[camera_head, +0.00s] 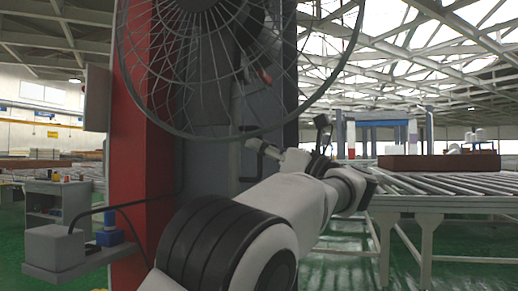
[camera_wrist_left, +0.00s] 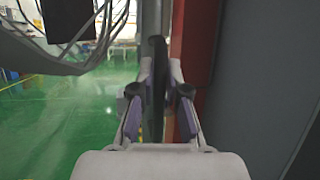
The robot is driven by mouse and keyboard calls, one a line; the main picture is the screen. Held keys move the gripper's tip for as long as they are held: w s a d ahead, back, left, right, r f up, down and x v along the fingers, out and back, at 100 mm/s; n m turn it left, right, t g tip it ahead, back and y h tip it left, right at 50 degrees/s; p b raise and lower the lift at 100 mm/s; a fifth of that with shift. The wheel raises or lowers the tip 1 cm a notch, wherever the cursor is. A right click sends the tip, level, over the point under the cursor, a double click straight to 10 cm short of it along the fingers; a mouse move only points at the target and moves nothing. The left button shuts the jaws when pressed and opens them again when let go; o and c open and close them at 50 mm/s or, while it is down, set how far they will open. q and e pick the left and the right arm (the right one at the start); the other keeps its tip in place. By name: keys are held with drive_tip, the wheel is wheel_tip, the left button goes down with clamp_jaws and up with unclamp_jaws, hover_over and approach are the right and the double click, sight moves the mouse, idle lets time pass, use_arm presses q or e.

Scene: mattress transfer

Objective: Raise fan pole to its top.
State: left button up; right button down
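The round wire guard of a fan (camera_head: 200,85) fills the top of the head view, in front of a red and grey column. I cannot make out the fan pole in the head view. My left arm reaches up from the bottom, and my left gripper (camera_head: 262,147) is just below the guard's lower rim, near a dark bent bar (camera_head: 249,179). In the left wrist view, a dark upright bar (camera_wrist_left: 157,52) stands between the fingers of my left gripper (camera_wrist_left: 160,80). Whether the fingers touch it, and whether it is the pole, is unclear. My right gripper cannot be made out.
A grey column face (camera_wrist_left: 255,75) and a red strip (camera_wrist_left: 197,45) are close right of the left gripper. A roller conveyor (camera_head: 450,190) with a brown block (camera_head: 440,163) stands at right. A grey cabinet (camera_head: 60,202) is at left. Green floor is open between.

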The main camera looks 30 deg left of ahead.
use_arm(q)
drive_tip(key=o, duration=0.3)
drive_tip(key=shift+r, duration=0.15)
drive_tip(key=v, duration=0.7)
drive_tip(key=shift+d, duration=0.3)
